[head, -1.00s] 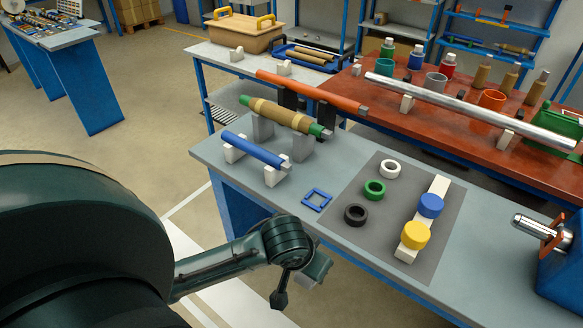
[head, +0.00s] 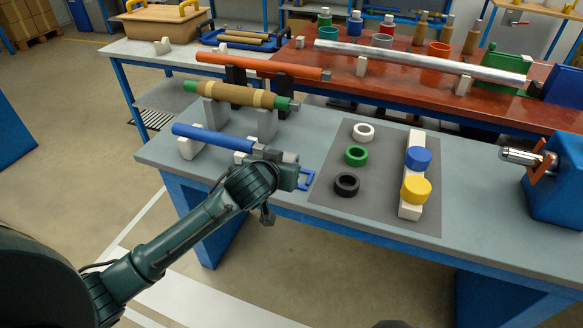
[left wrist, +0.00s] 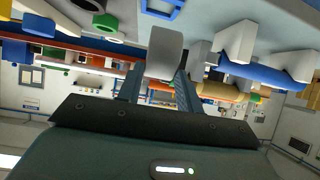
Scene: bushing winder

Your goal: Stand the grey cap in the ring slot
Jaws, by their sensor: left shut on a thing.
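My left gripper (left wrist: 158,88) is shut on the grey cap (left wrist: 165,52), which stands out beyond the fingertips in the left wrist view. In the head view my left gripper (head: 292,176) is over the front edge of the grey bench, close to the blue square frame (head: 309,181); the cap cannot be made out there. White (head: 363,132), green (head: 356,156) and black (head: 346,185) rings lie on the dark mat (head: 385,205). Beside them a white strip (head: 409,209) carries a blue cap (head: 418,159) and a yellow cap (head: 416,190). I cannot tell which spot is the ring slot.
A blue rod (head: 200,136) on white blocks lies just behind my left gripper. A tan-wrapped roller (head: 240,95) on grey supports and an orange rod (head: 255,67) are behind it. A blue machine (head: 555,190) stands at the right end. The bench between mat and machine is clear.

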